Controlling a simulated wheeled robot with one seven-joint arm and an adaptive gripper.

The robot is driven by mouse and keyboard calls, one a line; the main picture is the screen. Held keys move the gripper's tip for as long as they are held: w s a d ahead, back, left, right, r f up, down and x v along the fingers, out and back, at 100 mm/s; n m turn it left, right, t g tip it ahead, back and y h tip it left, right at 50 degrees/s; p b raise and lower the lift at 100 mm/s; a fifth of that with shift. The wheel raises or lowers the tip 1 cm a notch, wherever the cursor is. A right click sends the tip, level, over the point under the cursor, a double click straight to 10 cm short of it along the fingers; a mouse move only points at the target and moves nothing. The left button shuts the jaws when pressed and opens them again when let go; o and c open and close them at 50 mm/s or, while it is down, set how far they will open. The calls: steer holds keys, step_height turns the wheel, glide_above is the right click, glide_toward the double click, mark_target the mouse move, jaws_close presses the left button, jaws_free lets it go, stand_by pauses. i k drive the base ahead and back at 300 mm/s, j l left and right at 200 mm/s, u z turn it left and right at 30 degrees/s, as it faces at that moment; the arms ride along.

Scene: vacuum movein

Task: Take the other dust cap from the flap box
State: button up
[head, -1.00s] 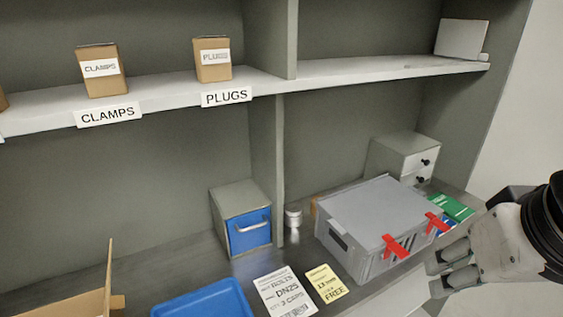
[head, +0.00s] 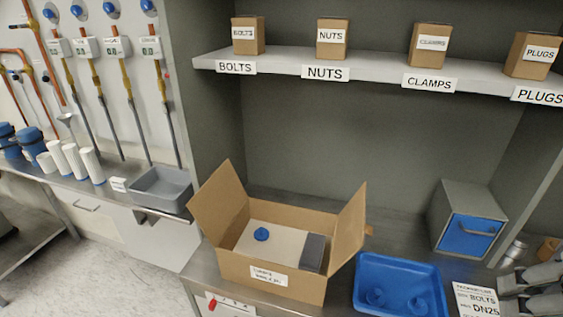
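The open cardboard flap box (head: 270,284) stands on the bench at the lower middle, flaps spread. A blue dust cap (head: 261,234) lies inside it on a pale surface, left of a dark grey block (head: 313,252). My gripper (head: 507,296) is at the lower right edge, partly cut off. Its fingers look apart with nothing seen between them. It is well to the right of the flap box, with the blue tray (head: 398,264) between them. Two round blue pieces, apparently caps, lie in the tray.
A grey cabinet with a blue drawer (head: 470,235) stands behind the tray. A printed card (head: 474,298) lies between tray and gripper. A shelf with labelled boxes runs above. A grey bin (head: 160,188) and white cylinders are on the left counter.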

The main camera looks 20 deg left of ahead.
mark_target(262, 234)
steer(key=u, duration=1.05)
steer(key=i+j+z, duration=0.1)
steer(key=j, duration=0.2)
steer(key=i+j+z, duration=0.1)
steer(key=i+j, duration=0.15)
steer(key=i+j+z, duration=0.1)
steer(key=j, duration=0.35)
steer(key=i+j+z, duration=0.1)
steer(key=j, duration=0.25)
steer(key=i+j, duration=0.2)
steer(key=j, duration=0.2)
steer(key=z, duration=0.05)
